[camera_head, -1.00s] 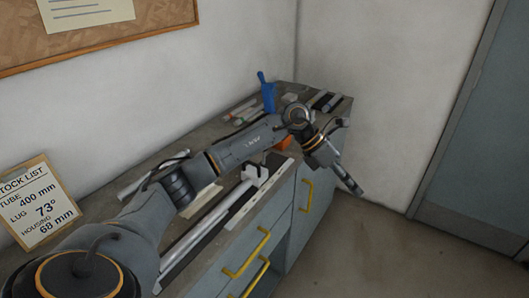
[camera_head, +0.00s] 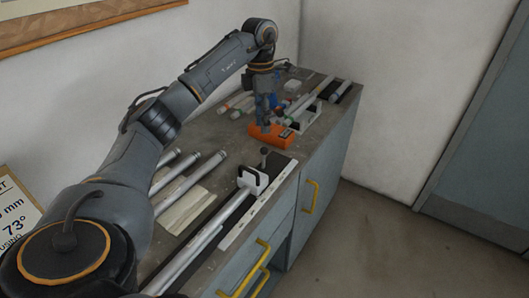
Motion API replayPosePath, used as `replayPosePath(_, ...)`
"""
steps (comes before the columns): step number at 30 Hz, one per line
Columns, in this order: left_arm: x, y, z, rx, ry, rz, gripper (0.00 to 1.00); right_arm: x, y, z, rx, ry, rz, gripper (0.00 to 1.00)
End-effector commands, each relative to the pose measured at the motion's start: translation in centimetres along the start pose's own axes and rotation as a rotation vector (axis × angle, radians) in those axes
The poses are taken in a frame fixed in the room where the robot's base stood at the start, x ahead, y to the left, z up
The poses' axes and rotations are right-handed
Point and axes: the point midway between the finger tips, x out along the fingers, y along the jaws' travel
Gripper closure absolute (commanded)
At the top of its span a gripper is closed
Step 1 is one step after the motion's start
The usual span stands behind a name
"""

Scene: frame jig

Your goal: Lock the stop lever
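The jig (camera_head: 257,221) is a long rail with a pale scale strip along the bench's front edge, with tubes lying beside it. A white stop block (camera_head: 250,180) stands at the rail's far end. A short dark upright post with a round top (camera_head: 264,157) rises beside it; it looks like the stop lever, but I cannot tell whether it is locked. My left gripper (camera_head: 264,120) points down beyond the stop, at an orange device (camera_head: 272,137). Its fingers are small and dark, and I cannot tell their opening or whether they touch the device. My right gripper is out of view.
The grey workbench (camera_head: 215,145) has yellow drawer handles (camera_head: 310,196) on its front. Several loose tubes (camera_head: 190,178) lie left of the jig. More tubes and small parts (camera_head: 290,105) crowd the far end. Open floor (camera_head: 390,235) lies to the right.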

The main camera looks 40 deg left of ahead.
Motion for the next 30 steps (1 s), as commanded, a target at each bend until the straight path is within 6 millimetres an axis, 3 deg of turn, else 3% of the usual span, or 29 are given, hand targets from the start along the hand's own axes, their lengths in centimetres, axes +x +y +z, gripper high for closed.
replayPosePath(3,2.4,-0.1,-0.1,-0.001,0.005,-0.003,0.67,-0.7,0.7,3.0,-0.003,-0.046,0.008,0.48)
replayPosePath(6,4.6,-0.1,-0.1,-0.001,0.004,-0.004,0.67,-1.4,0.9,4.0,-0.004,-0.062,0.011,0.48)
replayPosePath(10,7.3,-0.1,-0.1,-0.001,0.004,-0.003,0.67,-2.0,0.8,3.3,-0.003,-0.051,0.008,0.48)
replayPosePath(15,10.0,-0.1,0.0,0.0,0.001,-0.002,0.67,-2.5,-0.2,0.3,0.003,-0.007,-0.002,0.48)
replayPosePath(20,11.4,0.0,0.1,0.0,-0.001,-0.001,0.67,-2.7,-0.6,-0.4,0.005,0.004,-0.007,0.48)
replayPosePath(30,11.8,0.0,0.0,0.0,-0.002,0.0,0.67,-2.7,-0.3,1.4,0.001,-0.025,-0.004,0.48)
